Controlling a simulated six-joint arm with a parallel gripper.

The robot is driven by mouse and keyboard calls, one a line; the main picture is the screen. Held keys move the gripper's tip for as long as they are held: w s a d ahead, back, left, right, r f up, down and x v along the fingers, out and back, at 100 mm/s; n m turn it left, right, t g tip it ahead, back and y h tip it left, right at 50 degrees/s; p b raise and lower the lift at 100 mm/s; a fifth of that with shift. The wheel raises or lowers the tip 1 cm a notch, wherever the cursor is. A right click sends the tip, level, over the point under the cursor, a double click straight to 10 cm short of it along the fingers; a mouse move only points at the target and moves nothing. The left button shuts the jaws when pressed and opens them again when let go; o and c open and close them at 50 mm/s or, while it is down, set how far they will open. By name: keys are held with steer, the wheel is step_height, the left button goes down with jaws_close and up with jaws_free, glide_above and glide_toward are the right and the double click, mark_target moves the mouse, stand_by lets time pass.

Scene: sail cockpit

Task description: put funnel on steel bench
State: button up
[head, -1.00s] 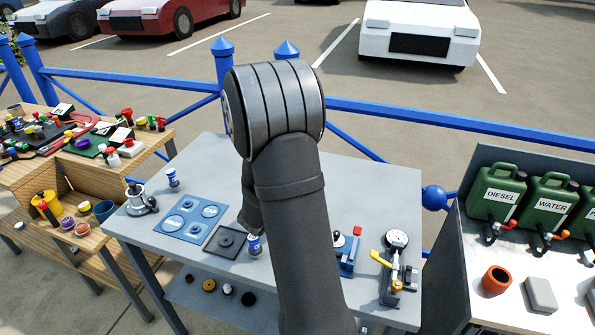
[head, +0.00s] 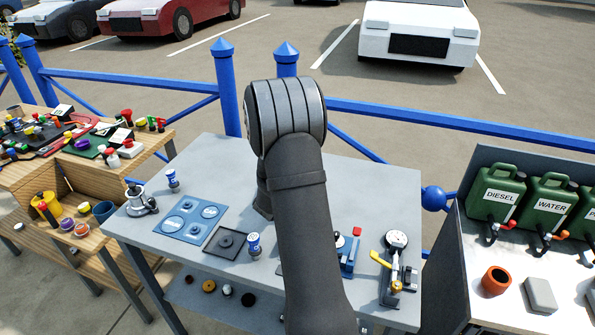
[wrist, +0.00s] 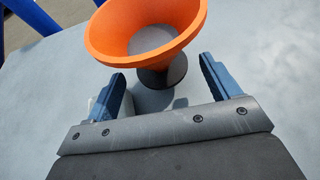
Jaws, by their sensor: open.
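The orange funnel (wrist: 146,35) is in the wrist view, wide mouth up, over a grey surface that looks like the steel bench top (wrist: 250,70). Its narrow lower part meets a dark round patch (wrist: 163,76), a base or a shadow; I cannot tell which. My gripper (wrist: 162,72) is open, with one blue finger on each side below the funnel's bowl and gaps to both. In the head view the steel bench (head: 375,190) stands in the middle, and my arm hides the funnel and gripper.
On the bench are a blue burner-like plate (head: 190,218), a dark square plate (head: 225,243), a small blue-white can (head: 254,244), a metal pot-like device (head: 139,201) and a gauge tool (head: 397,262). A blue railing (head: 450,119) runs behind.

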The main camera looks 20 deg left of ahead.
steer(key=x, duration=0.5)
steer(key=shift+f, duration=0.15)
steer(key=shift+c, duration=0.4)
steer(key=c, duration=1)
steer(key=shift+c, duration=0.2)
